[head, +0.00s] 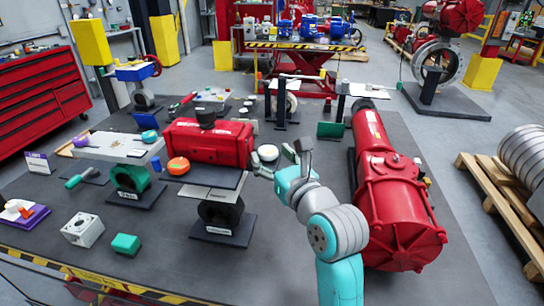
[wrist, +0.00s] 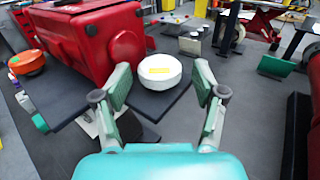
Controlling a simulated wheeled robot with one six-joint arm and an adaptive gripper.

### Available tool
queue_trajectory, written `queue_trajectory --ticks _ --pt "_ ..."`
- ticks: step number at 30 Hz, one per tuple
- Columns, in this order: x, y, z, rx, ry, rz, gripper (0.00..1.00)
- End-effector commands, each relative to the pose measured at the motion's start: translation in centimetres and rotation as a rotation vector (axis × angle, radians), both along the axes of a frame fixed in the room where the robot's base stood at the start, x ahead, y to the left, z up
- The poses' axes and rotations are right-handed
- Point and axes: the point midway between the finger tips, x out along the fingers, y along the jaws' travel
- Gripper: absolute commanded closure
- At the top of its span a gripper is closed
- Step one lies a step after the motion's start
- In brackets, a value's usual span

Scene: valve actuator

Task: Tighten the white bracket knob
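The white knob (wrist: 160,72) is a round white disc with a yellow mark on its front, beside the end of a red actuator box (wrist: 85,35). In the head view the white knob (head: 268,153) sits just right of the red actuator (head: 208,142). My gripper (wrist: 163,88) is open, with one finger at the left and one at the right of the knob in the wrist view. No clear contact shows. In the head view my gripper (head: 283,160) is close to the knob's right side.
An orange knob (head: 178,166) sits at the actuator's front left. A large red cylinder (head: 390,190) lies to the right of my arm. A green block (head: 126,244) and a white block (head: 83,230) stand at the front left. A dark plate lies under the white knob.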

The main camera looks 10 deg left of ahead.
Motion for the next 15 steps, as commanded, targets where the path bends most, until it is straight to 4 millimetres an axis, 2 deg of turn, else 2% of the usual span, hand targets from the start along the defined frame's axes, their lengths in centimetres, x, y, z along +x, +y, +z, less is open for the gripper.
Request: queue_trajectory --ticks 8,15 --pt "-0.3 -0.2 0.0 0.000 0.000 0.001 0.29" --pt "-2.6 -1.9 0.0 0.000 0.000 -0.001 0.29"
